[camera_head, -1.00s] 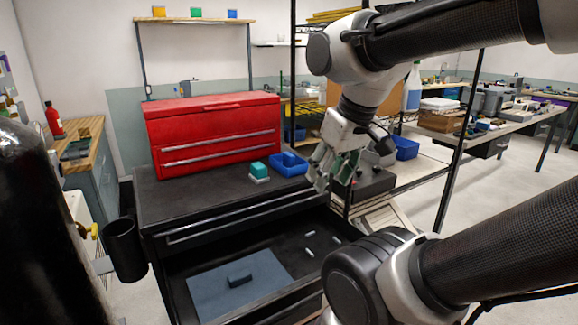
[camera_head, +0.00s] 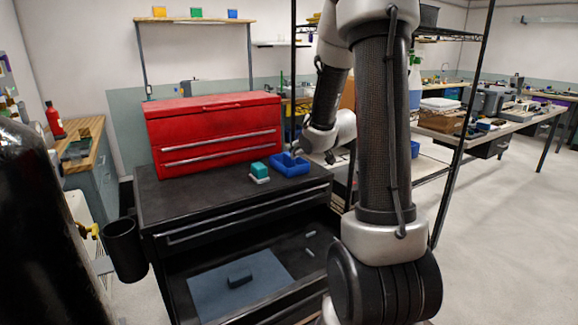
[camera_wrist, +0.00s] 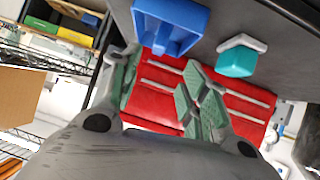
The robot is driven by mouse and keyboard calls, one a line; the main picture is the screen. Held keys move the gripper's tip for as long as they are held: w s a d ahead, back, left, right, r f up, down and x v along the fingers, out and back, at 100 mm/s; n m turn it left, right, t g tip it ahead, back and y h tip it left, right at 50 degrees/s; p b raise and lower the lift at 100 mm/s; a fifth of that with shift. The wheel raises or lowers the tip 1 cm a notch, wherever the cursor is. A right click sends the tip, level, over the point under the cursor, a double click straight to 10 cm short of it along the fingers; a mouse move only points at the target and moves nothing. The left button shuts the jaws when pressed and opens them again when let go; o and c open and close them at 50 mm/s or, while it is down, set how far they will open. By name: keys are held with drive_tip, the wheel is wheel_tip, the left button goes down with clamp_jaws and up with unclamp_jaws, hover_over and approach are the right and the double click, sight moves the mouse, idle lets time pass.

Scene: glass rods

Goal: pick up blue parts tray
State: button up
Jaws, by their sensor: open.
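The blue parts tray (camera_head: 289,167) sits on the black top of the tool cabinet, near its right end. In the wrist view the tray (camera_wrist: 171,24) appears at the top of the picture, above the fingertips and roughly between them. My gripper (camera_wrist: 162,72) is open and empty, its green-padded fingers spread apart. I cannot tell the exact gap between fingertips and tray. In the head view my arm hides most of the gripper, which is just right of the tray.
A teal block on a white base (camera_head: 259,171) stands close left of the tray. A red toolbox (camera_head: 215,133) stands behind. An open drawer below holds a grey-blue mat (camera_head: 215,292) with a dark block. A wire shelf post (camera_head: 293,70) rises near my arm.

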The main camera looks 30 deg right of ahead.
sight(289, 158)
drive_tip(key=shift+t+y, duration=0.6)
drive_tip(key=shift+t, duration=0.2)
drive_tip(key=w+f, duration=0.1)
drive_tip(key=w+d+f, duration=0.1)
drive_tip(key=f, duration=0.1)
drive_tip(key=w+f, duration=0.1)
drive_tip(key=shift+d+f, duration=0.3)
drive_tip(key=shift+f, duration=0.05)
drive_tip(key=x, duration=0.7)
drive_tip(key=shift+w, duration=0.45)
drive_tip(key=shift+a, duration=0.1)
clamp_jaws()
